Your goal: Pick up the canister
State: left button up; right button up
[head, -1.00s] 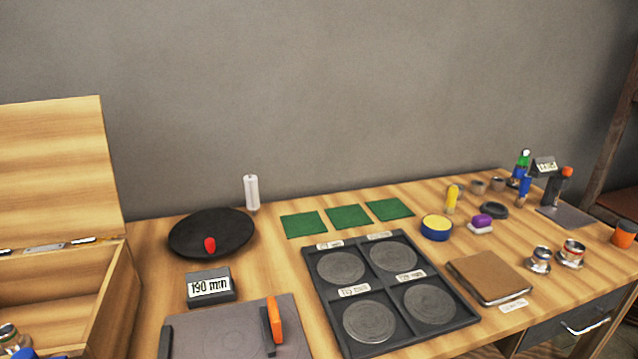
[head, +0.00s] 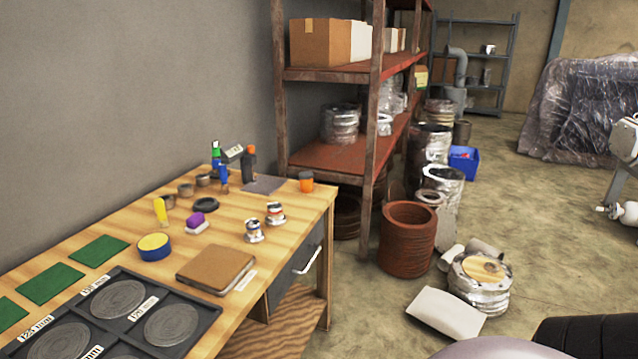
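I cannot tell for sure which thing is the canister. Small metal cans (head: 254,231) stand upright near the right edge of the workbench, close together, and one of them (head: 275,213) has a red and white band. An orange jar with a dark top (head: 306,182) stands at the bench's far right corner. On the floor, a squat foil-wrapped drum (head: 480,279) stands beyond the bench, with a taller silvery wrapped cylinder (head: 441,187) behind it. Neither of my grippers is in view.
The workbench (head: 300,209) runs along the left wall, with a drawer in its end. A rusty shelf (head: 330,157) stands behind it. A red-brown ribbed bin (head: 407,238) and a white sack (head: 445,313) are on the floor. The concrete floor (head: 540,210) to the right is mostly open.

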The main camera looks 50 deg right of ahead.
aim_at(306, 177)
jog(key=z, duration=1.4)
jog(key=i+l+u, duration=0.2)
jog(key=i+l, duration=0.5)
jog(key=i+l+u, duration=0.2)
jog(key=i+l, duration=0.5)
jog(key=l, duration=0.15)
